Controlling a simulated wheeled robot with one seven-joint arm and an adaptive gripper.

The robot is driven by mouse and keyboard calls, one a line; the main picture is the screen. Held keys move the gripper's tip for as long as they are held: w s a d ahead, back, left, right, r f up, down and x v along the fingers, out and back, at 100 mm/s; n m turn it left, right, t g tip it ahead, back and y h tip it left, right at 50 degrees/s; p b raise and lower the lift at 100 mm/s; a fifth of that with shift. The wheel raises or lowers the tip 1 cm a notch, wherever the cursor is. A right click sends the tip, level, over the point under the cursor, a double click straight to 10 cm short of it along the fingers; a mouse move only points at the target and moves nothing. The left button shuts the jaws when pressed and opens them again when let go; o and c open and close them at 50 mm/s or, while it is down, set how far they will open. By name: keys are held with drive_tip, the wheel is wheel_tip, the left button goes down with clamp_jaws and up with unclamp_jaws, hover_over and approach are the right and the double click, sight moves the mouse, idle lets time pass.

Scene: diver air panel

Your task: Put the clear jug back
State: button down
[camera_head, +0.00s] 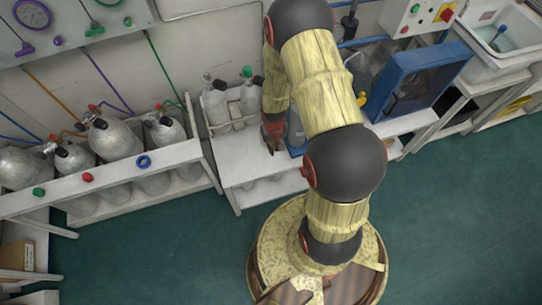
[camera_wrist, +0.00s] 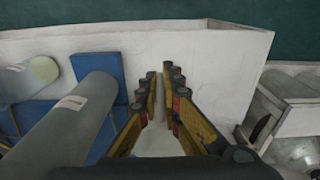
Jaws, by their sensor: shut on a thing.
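My gripper (camera_head: 272,135) reaches down over the white bench in the middle of the head view. In the wrist view its two fingers (camera_wrist: 163,90) are close together, with a narrow gap at the tips. A pale shape between the finger bases (camera_wrist: 160,143) looks like part of the clear jug, held in the fingers. Most of it is hidden by the gripper, and I cannot make out its rim or handle. The jug does not show clearly in the head view, where my arm covers much of that spot.
The white bench (camera_head: 243,172) carries upright grey cylinders (camera_head: 216,104) left of my gripper. In the wrist view a large grey cylinder (camera_wrist: 75,120) stands close at left, near blue pieces (camera_wrist: 103,66). A blue frame (camera_head: 405,80) stands right of my arm. Bare white surface (camera_wrist: 215,60) lies beyond the fingertips.

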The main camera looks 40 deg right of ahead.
wheel_tip(320, 180, down, 9)
drive_tip(key=b, duration=0.3)
drive_tip(key=shift+r, duration=0.1)
drive_tip(key=c, duration=2)
unclamp_jaws()
